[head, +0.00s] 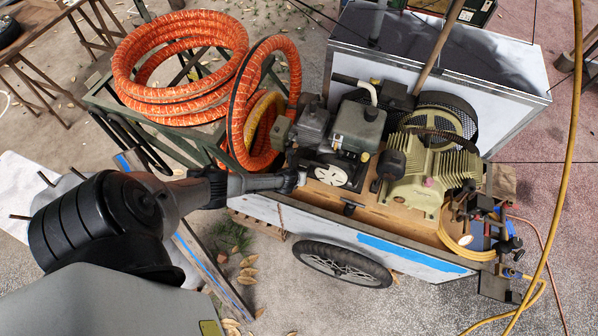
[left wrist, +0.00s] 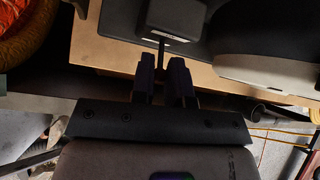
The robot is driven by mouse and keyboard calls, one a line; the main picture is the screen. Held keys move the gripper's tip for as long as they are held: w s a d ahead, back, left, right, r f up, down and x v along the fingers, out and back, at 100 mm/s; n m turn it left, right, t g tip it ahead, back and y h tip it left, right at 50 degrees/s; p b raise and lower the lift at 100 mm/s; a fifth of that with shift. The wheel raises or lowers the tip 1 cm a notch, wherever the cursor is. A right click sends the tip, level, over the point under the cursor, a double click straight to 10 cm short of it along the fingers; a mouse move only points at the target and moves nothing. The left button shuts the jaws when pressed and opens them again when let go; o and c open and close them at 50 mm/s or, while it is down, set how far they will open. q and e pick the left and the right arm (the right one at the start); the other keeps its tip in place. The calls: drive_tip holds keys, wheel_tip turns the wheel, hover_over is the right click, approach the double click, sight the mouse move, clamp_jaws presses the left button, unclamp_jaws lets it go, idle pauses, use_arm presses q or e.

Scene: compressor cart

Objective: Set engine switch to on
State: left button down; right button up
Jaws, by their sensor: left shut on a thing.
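My left gripper (head: 293,181) reaches in from the left, its tips at the front left side of the dark engine (head: 358,127) on the cart. In the left wrist view the two dark fingers (left wrist: 164,72) stand close together, shut on a thin dark switch lever (left wrist: 161,50). The lever sticks out of a black switch box (left wrist: 180,18) with a pale edge. In the head view the gripper tips hide the lever, and I cannot tell its on or off position. My right gripper is in neither view.
The wooden cart deck (head: 318,190) carries an olive compressor (head: 420,178) right of the engine. A coiled orange hose (head: 180,100) lies on a rack at the left, and another orange hose (head: 237,125) hangs close behind my gripper. A wheel (head: 341,264) is below.

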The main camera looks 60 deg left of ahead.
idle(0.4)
use_arm(q)
drive_tip(key=c, duration=1.1)
unclamp_jaws()
drive_tip(key=shift+c, duration=0.2)
drive_tip(key=shift+s+d+r+p, duration=0.15)
drive_tip(key=shift+s+r+p, duration=0.1)
drive_tip(key=shift+r+p, duration=0.25)
drive_tip(key=p+v, duration=0.3)
drive_tip(key=v, duration=0.9)
drive_tip(key=shift+s+r, duration=0.2)
drive_tip(key=shift+r, duration=0.05)
drive_tip(key=shift+d, duration=0.1)
